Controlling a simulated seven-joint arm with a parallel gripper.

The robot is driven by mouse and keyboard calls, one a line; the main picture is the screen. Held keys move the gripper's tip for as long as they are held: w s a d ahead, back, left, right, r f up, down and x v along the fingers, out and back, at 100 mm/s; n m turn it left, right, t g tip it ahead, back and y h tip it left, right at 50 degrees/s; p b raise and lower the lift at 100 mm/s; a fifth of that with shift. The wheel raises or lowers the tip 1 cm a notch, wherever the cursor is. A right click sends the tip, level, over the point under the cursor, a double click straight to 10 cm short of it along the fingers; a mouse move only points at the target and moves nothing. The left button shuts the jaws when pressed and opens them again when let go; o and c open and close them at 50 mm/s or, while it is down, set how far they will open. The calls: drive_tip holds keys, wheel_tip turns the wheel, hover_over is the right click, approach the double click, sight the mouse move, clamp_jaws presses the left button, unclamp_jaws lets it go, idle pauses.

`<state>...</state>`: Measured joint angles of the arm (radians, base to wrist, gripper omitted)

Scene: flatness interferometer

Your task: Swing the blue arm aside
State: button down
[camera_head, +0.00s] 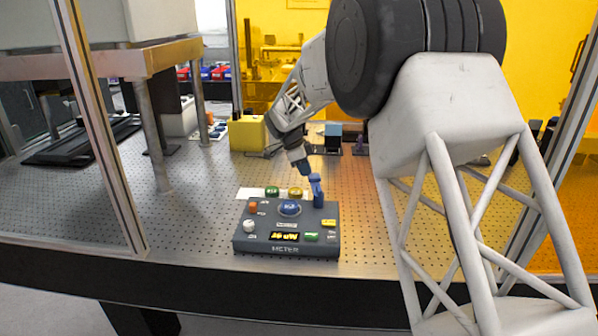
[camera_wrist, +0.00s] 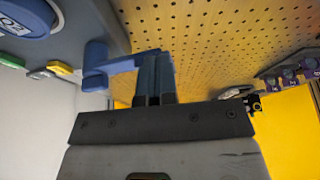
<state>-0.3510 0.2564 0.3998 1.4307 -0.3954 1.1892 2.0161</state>
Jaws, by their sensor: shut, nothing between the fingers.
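The blue arm (camera_head: 317,190) stands at the right rear of the grey meter box (camera_head: 244,238), beside the round blue button (camera_head: 289,208). In the wrist view the blue arm (camera_wrist: 124,66) reaches from its thick post toward my fingers, and its far end meets or overlaps them. I cannot tell whether they touch. My gripper (camera_head: 306,170) is just behind and above the arm in the head view. In the wrist view my gripper (camera_wrist: 154,72) has its dark fingers together with nothing between them. The blue button (camera_wrist: 24,18) shows at the upper left there, uncovered.
The meter box also carries an orange button (camera_head: 253,207), a white button (camera_head: 249,226) and a lit display (camera_head: 285,237). A yellow block (camera_head: 247,134) stands behind on the perforated table (camera_head: 190,210). Framed panels border both sides. Bare table lies left of the box.

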drive_tip(key=shift+w+d+f, duration=0.1)
drive_tip(key=shift+w+d, duration=0.15)
drive_tip(key=shift+d, duration=0.3)
drive_tip(key=shift+a, duration=0.1)
drive_tip(key=a, duration=0.3)
drive_tip(key=shift+s+a, duration=0.2)
drive_tip(key=shift+a, duration=0.2)
drive_tip(key=v, duration=1)
